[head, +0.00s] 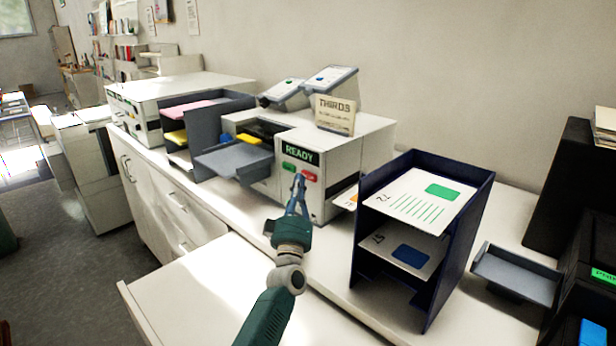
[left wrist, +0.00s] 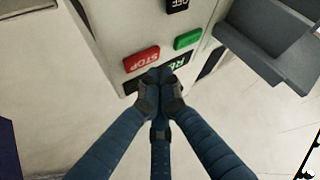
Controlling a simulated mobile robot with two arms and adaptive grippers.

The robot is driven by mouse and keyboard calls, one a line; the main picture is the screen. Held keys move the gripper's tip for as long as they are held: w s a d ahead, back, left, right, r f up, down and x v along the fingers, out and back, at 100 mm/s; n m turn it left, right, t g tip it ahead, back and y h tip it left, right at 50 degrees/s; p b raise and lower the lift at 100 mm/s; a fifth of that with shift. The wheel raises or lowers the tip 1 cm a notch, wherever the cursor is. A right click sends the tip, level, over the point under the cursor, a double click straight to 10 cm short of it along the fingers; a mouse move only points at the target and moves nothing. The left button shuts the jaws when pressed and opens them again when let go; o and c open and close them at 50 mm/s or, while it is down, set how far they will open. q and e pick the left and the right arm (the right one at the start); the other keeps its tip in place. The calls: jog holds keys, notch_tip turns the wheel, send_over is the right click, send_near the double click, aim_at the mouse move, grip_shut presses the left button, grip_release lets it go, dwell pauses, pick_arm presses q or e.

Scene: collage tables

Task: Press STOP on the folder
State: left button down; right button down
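The folder (head: 346,150) is a white machine on the counter with a dark display reading READY (head: 300,154). Below the display are a green button (head: 288,167) and, right of it, the red STOP button (head: 309,177). In the left wrist view, the red button (left wrist: 141,59) shows its STOP label upside down, with the green button (left wrist: 188,39) to its right. My left gripper (head: 298,180) is in front of the panel, its fingertips (left wrist: 159,82) together and empty, close to STOP and the display. Whether they touch the panel is unclear. My right gripper is not in view.
A dark blue tray rack (head: 463,235) with cards stands right of the folder. A grey tray (head: 235,163) juts out from the folder's left side. A sign (head: 335,114) and tilted panels stand on top. Bare counter lies in front.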

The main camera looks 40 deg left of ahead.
pick_arm(q)
jog(key=s, duration=0.1)
jog(key=s+p, duration=0.1)
jog(key=s, duration=0.1)
jog(key=s+p, duration=0.1)
jog(key=s, duration=0.1)
jog(key=shift+a, duration=0.25)
jog(key=shift+f, duration=0.1)
dwell(0.8)
